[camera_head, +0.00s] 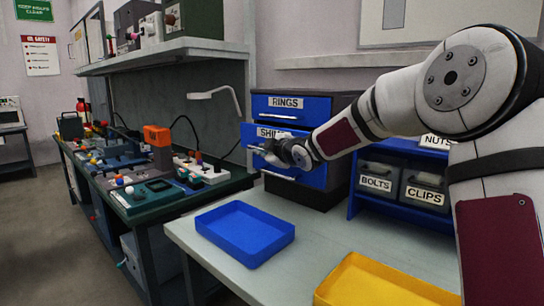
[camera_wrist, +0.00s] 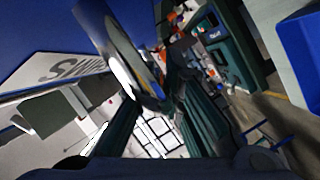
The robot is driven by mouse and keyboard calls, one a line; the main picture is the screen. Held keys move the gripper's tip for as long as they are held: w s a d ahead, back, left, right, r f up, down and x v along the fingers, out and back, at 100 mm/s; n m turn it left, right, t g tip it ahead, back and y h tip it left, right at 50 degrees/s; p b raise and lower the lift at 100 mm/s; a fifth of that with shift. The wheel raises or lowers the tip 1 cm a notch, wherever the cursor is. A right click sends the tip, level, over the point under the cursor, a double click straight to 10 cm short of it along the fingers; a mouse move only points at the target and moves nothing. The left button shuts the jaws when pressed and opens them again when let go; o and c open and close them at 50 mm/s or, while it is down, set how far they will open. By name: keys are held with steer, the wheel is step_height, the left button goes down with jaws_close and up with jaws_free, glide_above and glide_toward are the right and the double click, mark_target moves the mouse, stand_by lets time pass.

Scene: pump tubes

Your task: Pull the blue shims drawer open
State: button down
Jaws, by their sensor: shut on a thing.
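The blue shims drawer (camera_head: 247,131) is the middle drawer of a cabinet on the bench. Its white label is partly hidden behind my wrist in the head view. Its front stands somewhat forward of the rings drawer above, so it looks partly open. My gripper (camera_head: 261,152) is at the drawer's handle, below the label, and is shut on it. The fingers and handle are small and partly hidden in the head view. In the wrist view the blue drawer front (camera_wrist: 35,25) and its label fill the upper left, close to my gripper.
The rings drawer (camera_head: 291,107) is above. A blue tray (camera_head: 245,262) and a yellow tray (camera_head: 380,289) stand on the bench in front. Bins for bolts (camera_head: 377,184) and clips (camera_head: 424,196) sit right of the cabinet. A cluttered green workbench (camera_head: 190,200) is left.

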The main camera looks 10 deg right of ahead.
steer(key=s+a+b, duration=0.7)
steer(key=a+b, duration=0.1)
steer(key=a, duration=0.1)
steer(key=shift+a+b, duration=0.25)
steer(key=shift+b, duration=0.1)
steer(key=shift+f, duration=0.1)
steer(key=c, duration=1.7)
jaws_free()
steer(key=v, duration=1.2)
steer(key=shift+s, duration=0.1)
